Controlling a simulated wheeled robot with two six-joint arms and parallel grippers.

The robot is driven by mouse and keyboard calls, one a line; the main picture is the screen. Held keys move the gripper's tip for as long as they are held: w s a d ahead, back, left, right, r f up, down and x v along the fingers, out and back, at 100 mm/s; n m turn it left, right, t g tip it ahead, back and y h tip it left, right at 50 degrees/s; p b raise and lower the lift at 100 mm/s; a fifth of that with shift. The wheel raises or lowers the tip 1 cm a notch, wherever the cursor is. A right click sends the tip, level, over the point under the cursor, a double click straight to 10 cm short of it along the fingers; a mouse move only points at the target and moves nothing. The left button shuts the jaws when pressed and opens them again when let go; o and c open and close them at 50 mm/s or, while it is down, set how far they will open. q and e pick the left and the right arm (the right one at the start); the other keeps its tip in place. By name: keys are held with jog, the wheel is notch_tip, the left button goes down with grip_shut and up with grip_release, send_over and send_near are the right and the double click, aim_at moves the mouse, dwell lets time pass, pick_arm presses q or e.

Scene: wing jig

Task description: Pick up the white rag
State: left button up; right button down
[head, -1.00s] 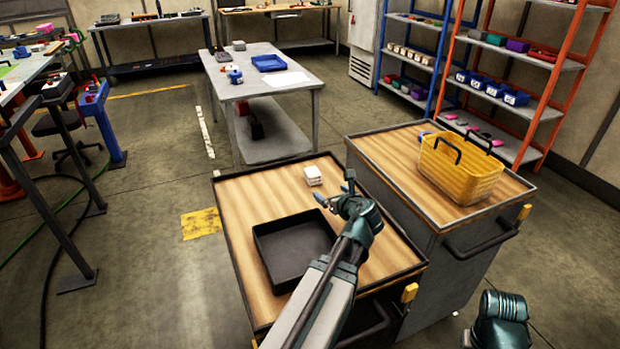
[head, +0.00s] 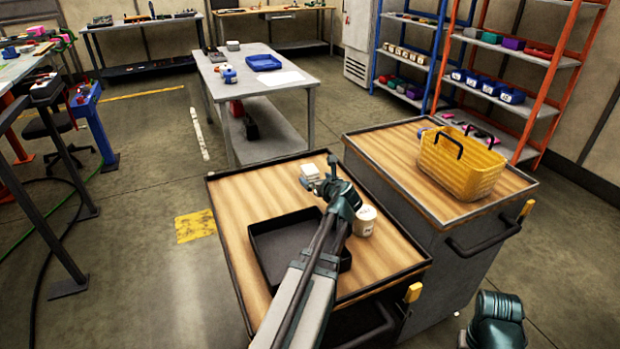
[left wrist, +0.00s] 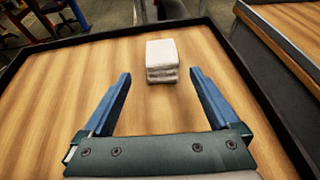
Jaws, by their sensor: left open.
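The white rag (head: 310,172) is a small folded stack lying on the near wooden cart top, toward its far edge. In the left wrist view the rag (left wrist: 162,61) lies just beyond the fingertips, roughly centred between them. My left gripper (head: 318,176) is open and empty, close to the rag; in the head view it partly covers the rag's near side. Its two blue fingers (left wrist: 160,85) show apart in the left wrist view, with no contact on the rag. Part of my right arm shows at the lower right of the head view, but its gripper cannot be made out.
A black tray (head: 262,238) and a white tub (head: 365,221) sit on the same cart. The cart (head: 240,202) has a raised dark rim. A yellow basket (head: 463,167) stands on the second cart to the right. Bare wood lies left of the rag.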

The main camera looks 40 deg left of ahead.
aim_at(313, 174)
pick_arm(q)
jog(key=shift+w+a, duration=0.1)
jog(key=shift+a, duration=0.1)
jog(key=b+x, duration=0.1)
jog(key=x, duration=0.4)
jog(key=shift+w+r+b, duration=0.1)
jog(key=shift+w+b, duration=0.1)
jog(key=shift+b, duration=0.1)
jog(key=shift+c, duration=0.3)
jog(key=c, duration=1.4)
jog(key=shift+r, duration=0.1)
notch_tip(313, 174, up, 10)
jog(key=p, duration=1)
